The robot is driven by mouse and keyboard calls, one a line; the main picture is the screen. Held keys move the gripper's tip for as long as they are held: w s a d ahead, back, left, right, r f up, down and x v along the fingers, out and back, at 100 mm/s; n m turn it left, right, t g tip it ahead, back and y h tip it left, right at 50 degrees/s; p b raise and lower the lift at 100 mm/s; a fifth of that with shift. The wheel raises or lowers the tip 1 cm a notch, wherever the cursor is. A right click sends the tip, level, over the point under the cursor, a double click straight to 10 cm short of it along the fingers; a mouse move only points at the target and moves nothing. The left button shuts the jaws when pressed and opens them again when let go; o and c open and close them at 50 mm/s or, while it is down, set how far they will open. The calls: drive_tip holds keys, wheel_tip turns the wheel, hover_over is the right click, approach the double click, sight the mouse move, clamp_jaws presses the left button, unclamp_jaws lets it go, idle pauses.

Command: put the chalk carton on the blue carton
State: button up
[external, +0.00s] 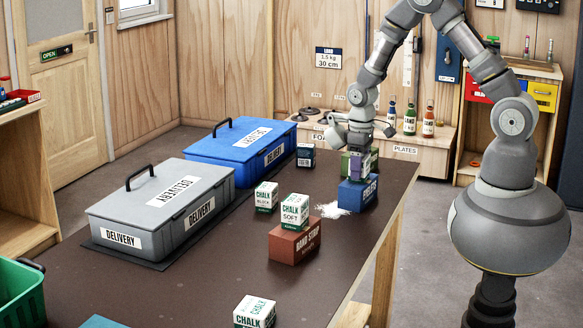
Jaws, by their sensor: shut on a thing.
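Of the white-and-green chalk cartons, one marked "soft" (294,211) sits on a red-brown carton (293,243). Another, marked "block" (266,197), stands on the table behind it. A third chalk carton (254,312) is at the front edge of the picture.
A grey delivery box (120,212) and a blue delivery box (215,147) stand on the table's left side. A small dark blue carton (306,155) is near the back. White powder (331,210) lies beside the blue carton.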

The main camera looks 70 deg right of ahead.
drive_tip(key=o, duration=1.1)
wheel_tip(320, 180, up, 12)
drive_tip(key=p, duration=0.3)
drive_tip(key=shift+r+p, duration=0.1)
drive_tip(key=shift+p, duration=0.3)
drive_tip(key=shift+w, duration=0.1)
